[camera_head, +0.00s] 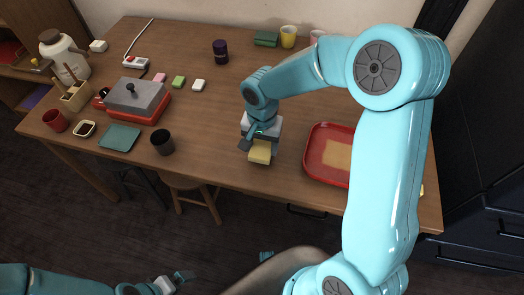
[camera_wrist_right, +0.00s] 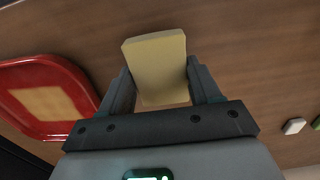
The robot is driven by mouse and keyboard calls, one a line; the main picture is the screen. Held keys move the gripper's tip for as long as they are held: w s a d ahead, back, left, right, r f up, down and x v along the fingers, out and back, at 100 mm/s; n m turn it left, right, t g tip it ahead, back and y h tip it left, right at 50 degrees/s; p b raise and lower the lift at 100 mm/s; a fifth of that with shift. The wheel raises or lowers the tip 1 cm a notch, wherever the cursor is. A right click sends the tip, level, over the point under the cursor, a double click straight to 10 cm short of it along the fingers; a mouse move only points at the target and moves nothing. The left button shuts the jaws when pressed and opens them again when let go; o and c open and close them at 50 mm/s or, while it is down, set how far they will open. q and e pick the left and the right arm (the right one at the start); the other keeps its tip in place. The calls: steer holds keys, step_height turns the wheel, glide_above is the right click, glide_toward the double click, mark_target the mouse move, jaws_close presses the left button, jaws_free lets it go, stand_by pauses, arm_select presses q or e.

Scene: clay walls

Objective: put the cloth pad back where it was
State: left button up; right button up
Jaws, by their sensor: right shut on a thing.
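A pale yellow block-like pad, which I take for the cloth pad (camera_head: 260,152), is between the fingers of my right gripper (camera_head: 259,143), at the front middle of the table. The right wrist view shows the pad (camera_wrist_right: 157,66) pinched between both fingers of the right gripper (camera_wrist_right: 165,88), over brown wood. I cannot tell whether it touches the table. A red tray (camera_head: 311,164) with a flat tan square (camera_head: 337,155) in it lies to the right of the gripper. My left gripper (camera_head: 178,279) is low at the bottom, away from the table; its opening is unclear.
A black cup (camera_head: 162,142), a green flat mat (camera_head: 119,137) and a red box with a grey lid (camera_head: 136,100) stand on the left. Small green, pink and white blocks lie near them. A dark purple jar (camera_head: 220,52) stands behind.

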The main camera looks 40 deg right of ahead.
mark_target(262, 146)
step_height(262, 146, down, 4)
steer(key=shift+r, duration=0.25)
steer(key=shift+f+b, duration=0.15)
steer(key=shift+b, duration=0.2)
steer(key=o, duration=0.9)
steer(key=shift+o, duration=0.2)
steer(key=shift+r+p, duration=0.4)
step_height(262, 146, up, 12)
steer(key=shift+f+p, duration=0.15)
steer(key=shift+p, duration=0.4)
